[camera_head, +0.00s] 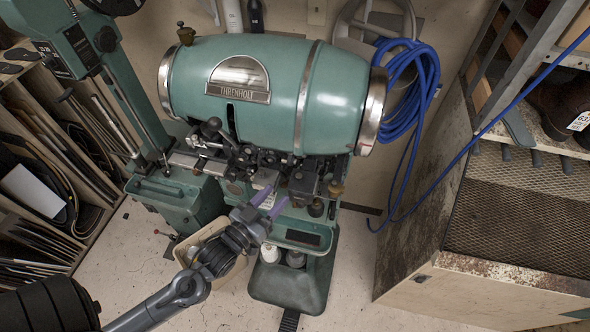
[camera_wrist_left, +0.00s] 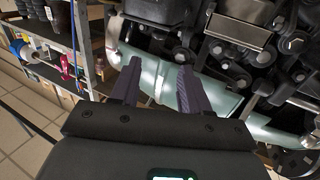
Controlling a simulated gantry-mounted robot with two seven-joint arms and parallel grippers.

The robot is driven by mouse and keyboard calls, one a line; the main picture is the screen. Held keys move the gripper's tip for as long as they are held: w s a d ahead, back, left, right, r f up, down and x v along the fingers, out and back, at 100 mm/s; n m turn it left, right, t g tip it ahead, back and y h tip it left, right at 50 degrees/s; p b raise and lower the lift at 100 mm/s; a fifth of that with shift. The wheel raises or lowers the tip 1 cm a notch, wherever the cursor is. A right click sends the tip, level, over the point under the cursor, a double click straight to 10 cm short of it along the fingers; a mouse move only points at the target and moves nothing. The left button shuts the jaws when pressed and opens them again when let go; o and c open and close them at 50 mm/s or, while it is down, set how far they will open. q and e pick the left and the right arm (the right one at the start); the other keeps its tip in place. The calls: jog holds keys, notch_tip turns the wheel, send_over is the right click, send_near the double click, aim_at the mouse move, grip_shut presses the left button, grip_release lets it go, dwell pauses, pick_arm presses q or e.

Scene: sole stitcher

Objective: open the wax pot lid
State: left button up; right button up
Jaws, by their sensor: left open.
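The green stitching machine (camera_head: 270,90) fills the middle of the head view. A green box (camera_head: 165,190) with a flat top and a small upright fitting stands at its lower left; it looks like the wax pot with its lid down, but I cannot be sure. My left gripper (camera_head: 270,202) is open and empty, its purple fingers in front of the machine's lower mechanism, to the right of the box. The left wrist view shows both fingers (camera_wrist_left: 158,85) apart, with dark machine parts and a pale green surface (camera_wrist_left: 150,80) beyond. My right gripper is not in view.
A tan bin (camera_head: 215,262) sits below my left forearm. White and grey spools (camera_head: 271,253) stand in the machine's base. Blue hose (camera_head: 405,85) hangs at the right beside a rusty cabinet (camera_head: 425,200). Shelves (camera_head: 50,150) line the left. Bare floor (camera_head: 365,285) shows at lower right.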

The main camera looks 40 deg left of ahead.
aim_at(296, 178)
pick_arm(q)
jog(key=w, duration=0.3)
jog(key=w+p, duration=0.1)
jog(key=w, duration=0.2)
jog(key=w+f, duration=0.1)
jog(key=w, duration=0.2)
jog(key=shift+a+p, duration=0.15)
jog(key=shift+p, duration=0.2)
jog(key=shift+w+f, duration=0.15)
jog(key=shift+w, duration=0.7)
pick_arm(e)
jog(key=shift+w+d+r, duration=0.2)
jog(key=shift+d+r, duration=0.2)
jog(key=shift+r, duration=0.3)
pick_arm(q)
jog(key=shift+c, duration=0.3)
grip_shut()
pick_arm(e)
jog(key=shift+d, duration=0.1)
